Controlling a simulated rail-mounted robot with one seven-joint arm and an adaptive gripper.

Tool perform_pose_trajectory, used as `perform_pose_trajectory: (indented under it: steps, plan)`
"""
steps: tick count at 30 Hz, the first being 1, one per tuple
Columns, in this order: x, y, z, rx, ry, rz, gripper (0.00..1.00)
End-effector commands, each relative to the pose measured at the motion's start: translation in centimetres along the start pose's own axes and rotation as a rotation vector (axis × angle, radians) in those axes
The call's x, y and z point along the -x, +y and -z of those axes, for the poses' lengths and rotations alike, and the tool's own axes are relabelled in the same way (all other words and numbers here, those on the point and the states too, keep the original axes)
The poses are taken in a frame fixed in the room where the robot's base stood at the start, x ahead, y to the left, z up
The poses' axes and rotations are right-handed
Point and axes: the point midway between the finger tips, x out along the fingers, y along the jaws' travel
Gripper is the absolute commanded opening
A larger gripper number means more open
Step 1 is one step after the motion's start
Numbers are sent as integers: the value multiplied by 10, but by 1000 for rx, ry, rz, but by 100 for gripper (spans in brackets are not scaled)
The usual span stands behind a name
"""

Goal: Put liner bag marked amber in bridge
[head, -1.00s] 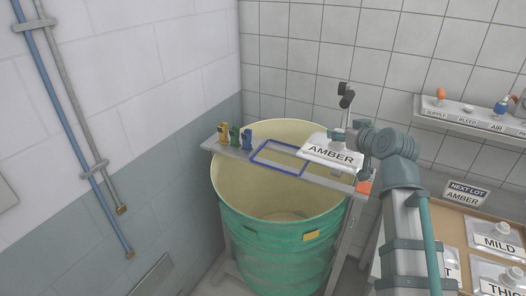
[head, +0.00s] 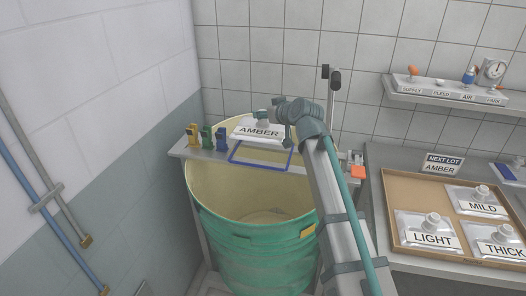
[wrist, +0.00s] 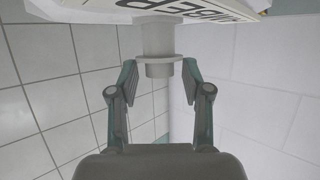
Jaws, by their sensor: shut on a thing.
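The liner bag marked AMBER (head: 258,131) is a flat white pouch with a grey spout. My gripper (head: 280,112) is shut on its spout. In the wrist view the spout (wrist: 158,48) stands between the two fingers (wrist: 160,88), with the bag beyond it. The bridge (head: 215,154) is a grey plate across the top of the green drum (head: 255,245), with a blue rectangular outline (head: 238,160) on it. The bag is at the back part of the outline and covers its far edge in the head view. I cannot tell whether it touches the bridge.
A tan tray (head: 392,215) at right holds LIGHT, MILD and THICK bags. The sign (head: 443,165) reads NEXT LOT AMBER. A valve shelf (head: 450,96) is on the wall.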

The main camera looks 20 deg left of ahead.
Motion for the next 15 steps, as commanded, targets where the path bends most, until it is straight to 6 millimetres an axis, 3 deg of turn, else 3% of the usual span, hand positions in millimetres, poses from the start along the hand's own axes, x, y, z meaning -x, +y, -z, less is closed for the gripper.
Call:
perform_pose_trajectory:
  steps: [9, 15]
  plan:
    - [-17, 0, -42, -1, 1, 0, 0]
    - [-22, 0, -53, 0, 2, 0, 0]
